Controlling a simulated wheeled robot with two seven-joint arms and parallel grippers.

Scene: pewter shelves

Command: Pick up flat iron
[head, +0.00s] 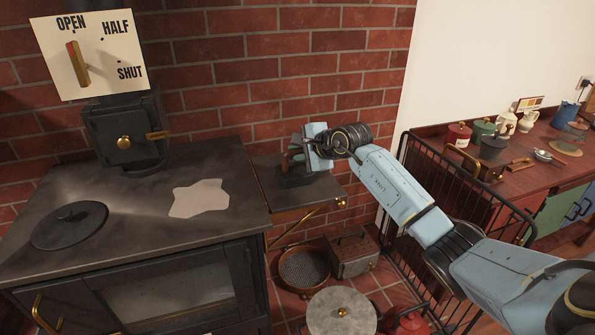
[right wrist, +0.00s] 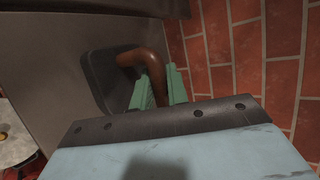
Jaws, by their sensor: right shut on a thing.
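The flat iron (head: 294,181) is dark, at the small side shelf to the right of the stove, against the brick wall. In the right wrist view its dark base (right wrist: 97,78) and brown curved handle (right wrist: 147,58) show. My right gripper (head: 297,153) is shut on the handle, with the green fingers (right wrist: 158,84) on either side of it. The base appears to rest on the shelf; I cannot tell whether there is a gap. The gripper partly hides the handle in the head view. My left gripper is not in view.
The black stove (head: 130,190) stands left of the shelf (head: 262,178), with a round lid (head: 70,225) on top. A wire guard (head: 400,245) stands to the right. A sieve (head: 305,268), metal box (head: 352,253) and round grey lid (head: 341,312) are below.

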